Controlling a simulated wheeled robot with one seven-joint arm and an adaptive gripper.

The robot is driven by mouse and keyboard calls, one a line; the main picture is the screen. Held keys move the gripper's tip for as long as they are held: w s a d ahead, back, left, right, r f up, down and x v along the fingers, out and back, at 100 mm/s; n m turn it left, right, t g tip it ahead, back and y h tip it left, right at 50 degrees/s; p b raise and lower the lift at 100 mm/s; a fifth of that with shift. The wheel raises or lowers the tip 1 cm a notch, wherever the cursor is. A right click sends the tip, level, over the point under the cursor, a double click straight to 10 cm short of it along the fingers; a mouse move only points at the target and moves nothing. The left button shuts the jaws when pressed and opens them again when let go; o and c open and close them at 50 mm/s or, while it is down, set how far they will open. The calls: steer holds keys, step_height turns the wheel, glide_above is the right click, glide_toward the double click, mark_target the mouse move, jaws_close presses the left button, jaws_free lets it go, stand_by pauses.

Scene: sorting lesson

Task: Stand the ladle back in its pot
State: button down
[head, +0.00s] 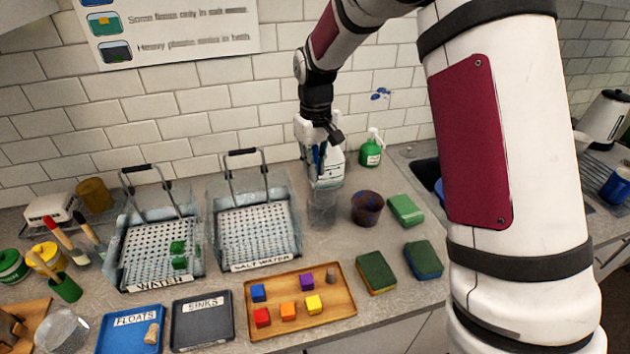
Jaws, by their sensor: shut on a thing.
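My gripper (321,150) is at the back of the counter, pointing down and shut on a thin blue piece (317,158). I take this for the ladle's handle; its bowl cannot be made out. A clear vessel (322,211) stands just below my gripper. A dark brown and blue pot (367,210) stands to the right of the clear vessel. I cannot tell which of these is the ladle's pot, nor whether the held thing touches the clear vessel.
A white bottle (332,171) is close by my gripper, with a green pump bottle (371,152) to its right. Sponges (405,210) and a wooden tray (345,291) with blocks lie nearby.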

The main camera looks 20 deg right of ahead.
steer(key=shift+f, duration=2.25)
steer(key=c, duration=1.6)
jaws_free()
